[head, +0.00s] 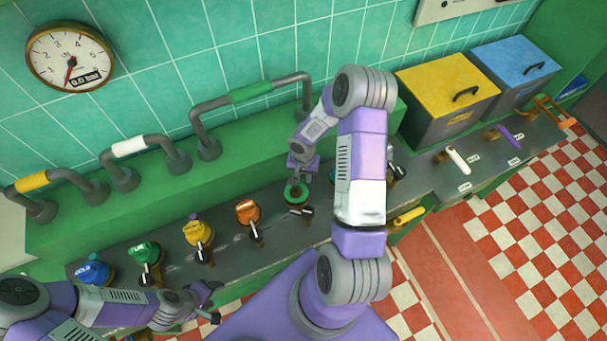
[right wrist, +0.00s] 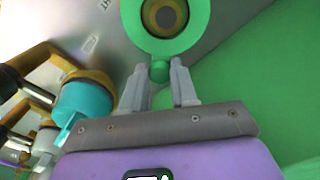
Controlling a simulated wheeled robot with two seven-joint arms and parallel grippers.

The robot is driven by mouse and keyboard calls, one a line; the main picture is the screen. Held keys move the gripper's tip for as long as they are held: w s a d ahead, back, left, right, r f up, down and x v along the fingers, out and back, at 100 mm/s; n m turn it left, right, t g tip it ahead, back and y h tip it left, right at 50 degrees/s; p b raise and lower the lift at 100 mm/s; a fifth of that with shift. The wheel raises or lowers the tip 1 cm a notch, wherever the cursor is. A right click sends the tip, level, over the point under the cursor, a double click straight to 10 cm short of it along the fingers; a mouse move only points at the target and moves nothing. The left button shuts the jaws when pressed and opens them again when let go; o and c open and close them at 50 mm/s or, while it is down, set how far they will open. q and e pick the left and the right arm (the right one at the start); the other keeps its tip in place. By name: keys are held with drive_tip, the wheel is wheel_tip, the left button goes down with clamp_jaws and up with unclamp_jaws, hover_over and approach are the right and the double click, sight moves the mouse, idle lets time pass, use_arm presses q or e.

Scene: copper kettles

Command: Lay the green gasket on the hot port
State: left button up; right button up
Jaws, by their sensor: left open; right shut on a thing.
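The green gasket (head: 296,196) is a flat ring with a small tab. It also fills the top of the right wrist view (right wrist: 194,38). My right gripper (head: 298,179) is shut on its tab, above the counter. A round port (right wrist: 165,14) with a dark centre shows through the ring's hole, roughly centred. I cannot tell whether the ring touches it, or read a hot label there. My left gripper (head: 211,297) is open and empty at the counter's front, lower left.
Blue (head: 95,270), green (head: 144,252), yellow (head: 198,232) and orange (head: 248,212) valve knobs line the counter left of the gasket. Pipes with coloured sleeves stand behind. A yellow-lidded bin (head: 445,85) and a blue-lidded bin (head: 515,65) stand at right.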

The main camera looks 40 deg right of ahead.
drive_tip(key=shift+f, duration=0.1)
idle(0.3)
drive_tip(key=shift+f+b, duration=0.1)
drive_tip(key=shift+b, duration=0.45)
drive_tip(key=shift+f+b, duration=0.4)
drive_tip(key=shift+b, duration=0.15)
drive_tip(key=o, duration=1.1)
drive_tip(key=shift+c, duration=0.2)
drive_tip(key=shift+r, duration=0.1)
wheel_tip(320, 180, up, 8)
drive_tip(key=shift+f+p, duration=0.25)
drive_tip(key=shift+p, duration=0.15)
